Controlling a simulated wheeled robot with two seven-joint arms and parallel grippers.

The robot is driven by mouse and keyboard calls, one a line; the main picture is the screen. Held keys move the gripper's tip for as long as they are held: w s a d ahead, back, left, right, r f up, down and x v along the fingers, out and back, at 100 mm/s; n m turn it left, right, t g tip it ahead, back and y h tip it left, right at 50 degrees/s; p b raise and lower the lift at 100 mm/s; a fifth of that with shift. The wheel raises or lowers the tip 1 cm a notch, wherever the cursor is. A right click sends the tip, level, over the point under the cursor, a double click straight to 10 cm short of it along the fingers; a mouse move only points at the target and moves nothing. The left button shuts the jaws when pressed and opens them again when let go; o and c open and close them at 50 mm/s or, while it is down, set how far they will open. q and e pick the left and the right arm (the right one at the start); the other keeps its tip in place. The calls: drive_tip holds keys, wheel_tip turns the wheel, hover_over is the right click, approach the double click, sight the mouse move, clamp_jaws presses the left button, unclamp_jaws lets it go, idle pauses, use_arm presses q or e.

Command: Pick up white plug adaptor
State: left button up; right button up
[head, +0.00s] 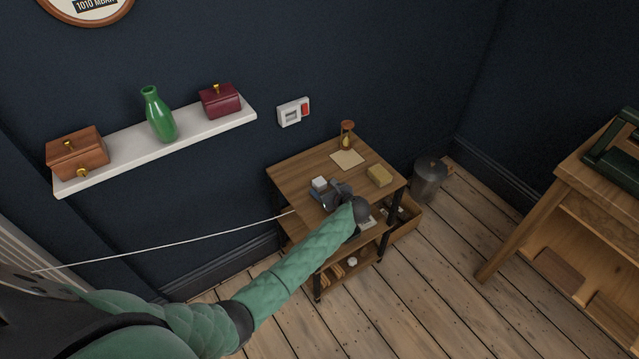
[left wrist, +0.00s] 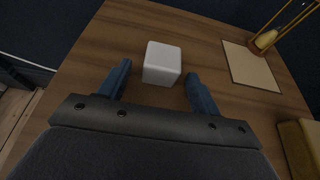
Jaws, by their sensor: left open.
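The white plug adaptor (head: 319,183) is a small white block with rounded edges on top of the small wooden table (head: 290,171). In the left wrist view the adaptor (left wrist: 162,63) sits just ahead of my left gripper, near the middle of the gap between its fingers. My left gripper (head: 326,195) is over the table, beside the adaptor in the head view. In the left wrist view the left gripper (left wrist: 160,87) is open, with nothing held between its fingers. My right gripper is not in view.
A paper sheet (head: 347,159), an hourglass-like item (head: 347,136) and a yellowish block (head: 380,175) are on the same table. A grey bin (head: 429,180) stands right of it. A white wall shelf (head: 180,148) holds boxes and a green vase. A white cord (head: 170,242) stretches across the left.

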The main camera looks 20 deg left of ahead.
use_arm(q)
drive_tip(key=c, duration=1.1)
